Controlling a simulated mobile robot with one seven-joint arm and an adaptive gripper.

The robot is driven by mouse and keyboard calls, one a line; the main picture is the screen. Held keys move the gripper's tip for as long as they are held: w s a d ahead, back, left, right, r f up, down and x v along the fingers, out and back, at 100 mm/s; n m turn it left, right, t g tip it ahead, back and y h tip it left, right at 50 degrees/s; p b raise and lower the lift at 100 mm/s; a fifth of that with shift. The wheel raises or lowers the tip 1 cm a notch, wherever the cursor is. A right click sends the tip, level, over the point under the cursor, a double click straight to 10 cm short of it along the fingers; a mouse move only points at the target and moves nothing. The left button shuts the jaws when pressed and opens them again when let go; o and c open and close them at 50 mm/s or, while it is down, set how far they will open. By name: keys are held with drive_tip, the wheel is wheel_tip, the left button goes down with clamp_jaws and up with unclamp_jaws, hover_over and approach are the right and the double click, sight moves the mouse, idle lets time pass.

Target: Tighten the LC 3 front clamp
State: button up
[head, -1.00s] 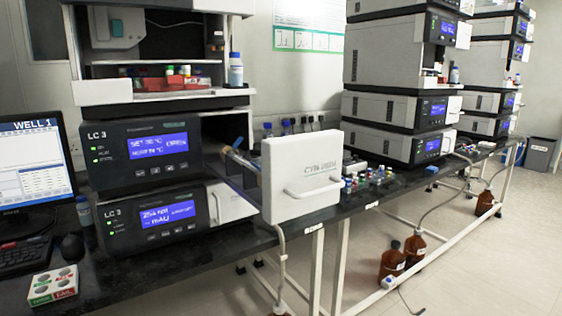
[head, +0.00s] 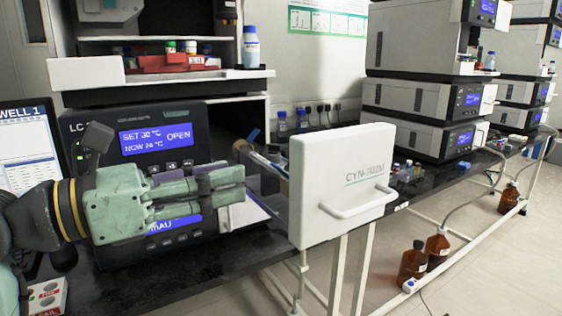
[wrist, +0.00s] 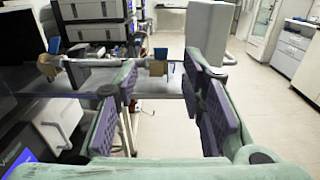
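The LC 3 unit (head: 112,150) has its drawer pulled out, with a white front panel (head: 345,190). In the wrist view two tan clamps with blue tabs sit along the drawer: one (wrist: 158,68) near the white panel (wrist: 208,35), and one (wrist: 48,68) farther left. The head view shows the rear clamp's blue tab (head: 254,136); the clamp near the panel is mostly hidden. My gripper (head: 243,183) is left of the panel, pointing along the drawer. In the wrist view my gripper (wrist: 160,68) is open and empty, with the front clamp ahead between its fingers, apparently untouched.
Bottles and red trays (head: 180,62) stand on the shelf above. A grey instrument stack (head: 415,100) stands farther right along the black bench (head: 180,290). Brown bottles (head: 412,262) stand on the floor below.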

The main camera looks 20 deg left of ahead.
sight(276, 166)
drive_tip(key=p+x, duration=0.1)
drive_tip(key=x, duration=0.7)
drive_tip(key=shift+w+d, duration=0.25)
drive_tip(key=shift+w, duration=0.05)
drive_tip(key=shift+c, duration=0.4)
clamp_jaws()
